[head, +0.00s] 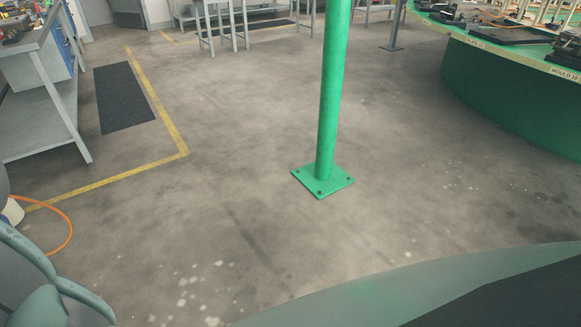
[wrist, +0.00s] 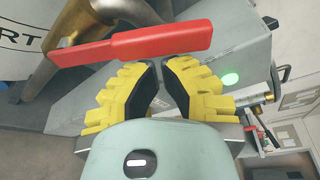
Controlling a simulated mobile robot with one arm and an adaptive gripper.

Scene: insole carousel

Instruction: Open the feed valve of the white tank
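In the wrist view a red lever handle (wrist: 130,44) runs across the top, tilted slightly, on metal pipework (wrist: 82,22). A curved white surface with dark letters (wrist: 18,40), perhaps the white tank, shows at the upper left. My gripper (wrist: 160,66) has yellow fingers with black pads. Its fingertips are nearly together, with only a thin gap and nothing seen between them. The tips are right beside the lower edge of the red lever; I cannot tell if they touch it. The head view shows neither lever nor tank.
In the head view a green post (head: 330,90) stands on a bolted plate. A green carousel (head: 500,90) is at the right, a workbench (head: 40,85) at the left. An orange hose (head: 70,225) lies at the lower left. The floor between is clear.

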